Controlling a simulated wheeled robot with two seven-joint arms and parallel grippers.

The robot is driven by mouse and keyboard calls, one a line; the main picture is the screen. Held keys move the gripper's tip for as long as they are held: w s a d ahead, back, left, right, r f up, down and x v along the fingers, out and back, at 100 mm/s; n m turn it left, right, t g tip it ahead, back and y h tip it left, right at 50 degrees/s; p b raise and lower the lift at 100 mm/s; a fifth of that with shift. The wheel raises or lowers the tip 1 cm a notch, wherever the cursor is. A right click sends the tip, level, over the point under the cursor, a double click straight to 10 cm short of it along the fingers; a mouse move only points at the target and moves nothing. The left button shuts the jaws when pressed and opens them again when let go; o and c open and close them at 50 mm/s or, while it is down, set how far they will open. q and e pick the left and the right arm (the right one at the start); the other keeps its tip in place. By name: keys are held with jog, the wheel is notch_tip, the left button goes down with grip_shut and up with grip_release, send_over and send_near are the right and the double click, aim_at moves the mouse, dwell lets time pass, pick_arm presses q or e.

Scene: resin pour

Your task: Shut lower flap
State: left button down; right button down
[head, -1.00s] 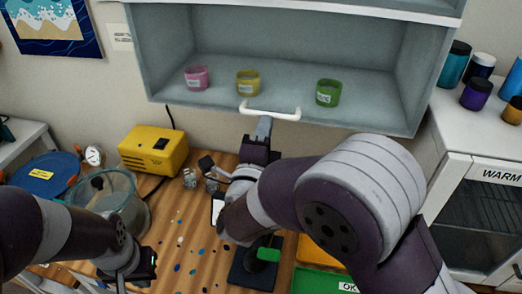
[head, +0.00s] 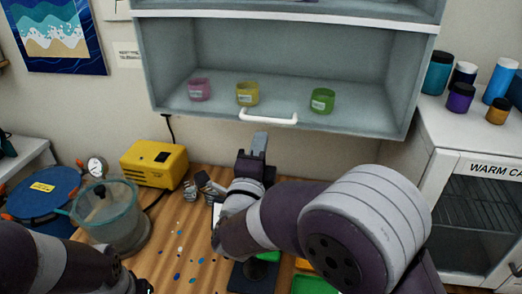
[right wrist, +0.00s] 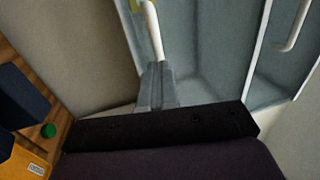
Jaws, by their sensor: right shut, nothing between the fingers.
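The wall cabinet's lower compartment stands open toward me. The lower flap (head: 350,122) is lowered, with a white bar handle (head: 268,119) at its front edge. The handle also shows in the right wrist view (right wrist: 152,30). My right gripper (head: 258,141) points up just below the handle, its grey fingers together and empty. In the right wrist view the fingertips (right wrist: 155,72) lie close to the handle's near end; I cannot tell whether they touch. My left arm comes in at the lower left, its gripper mostly cut off by the bottom edge.
Pink (head: 199,89), yellow (head: 247,93) and green (head: 322,101) cups stand inside the compartment. Below are a yellow box (head: 154,163), a clear pot (head: 110,225) and small items on the wooden bench. A white warming cabinet (head: 450,190) with jars on top stands right.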

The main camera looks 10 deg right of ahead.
jog(key=b+v, duration=0.4)
jog(key=v, duration=0.6)
jog(key=a+f+n+g+y, duration=0.6)
jog(key=a+f+n+y, duration=0.55)
jog(key=n, duration=0.45)
jog(key=s+d+f+n+g, duration=0.7)
jog(key=d+f+n+g, duration=0.1)
jog(key=f, duration=0.3)
jog(key=s+d+f+g+h, duration=0.1)
jog(key=s+d+g+h, duration=0.1)
jog(key=d, duration=0.5)
jog(key=s+d+f+m+g+h, duration=0.1)
jog(key=s+d, duration=0.1)
jog(key=d, duration=0.6)
jog(key=shift+s+d+g+h, duration=0.25)
jog(key=shift+d+g+h, duration=0.05)
jog(key=shift+g+h, duration=0.1)
